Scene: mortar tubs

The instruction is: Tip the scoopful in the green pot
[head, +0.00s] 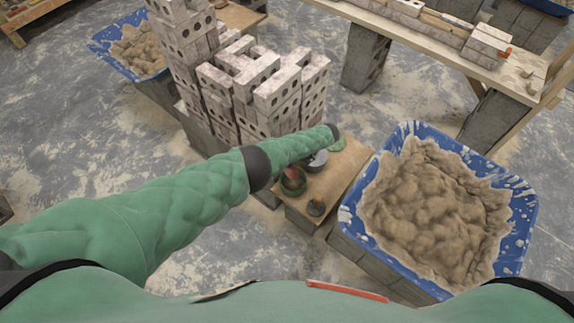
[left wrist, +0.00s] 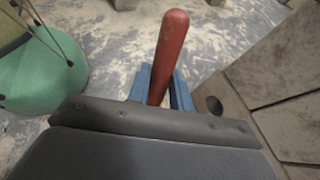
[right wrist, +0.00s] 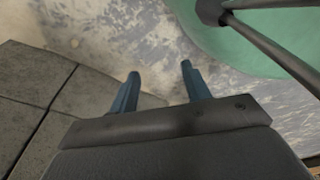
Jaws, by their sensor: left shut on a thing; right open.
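My left gripper (left wrist: 160,88) is shut on the red handle (left wrist: 170,50) of a tool in the left wrist view. The tool's head and any load are hidden there. In the head view my left arm reaches over a small wooden stand, and its gripper is not clearly visible. A dark green pot (head: 292,191) stands on this stand, just below the arm, with something reddish at its opening. My right gripper (right wrist: 160,85) is open and empty in the right wrist view, above the floor beside grey blocks.
The wooden stand (head: 345,180) also bears a grey round vessel (head: 318,160), a lighter green round thing (head: 338,146) and a small dark object (head: 316,208). A blue tub (head: 523,215) of mortar stands right. Stacked bricks (head: 275,90) rise close behind the arm. Another blue tub (head: 101,47) stands back left.

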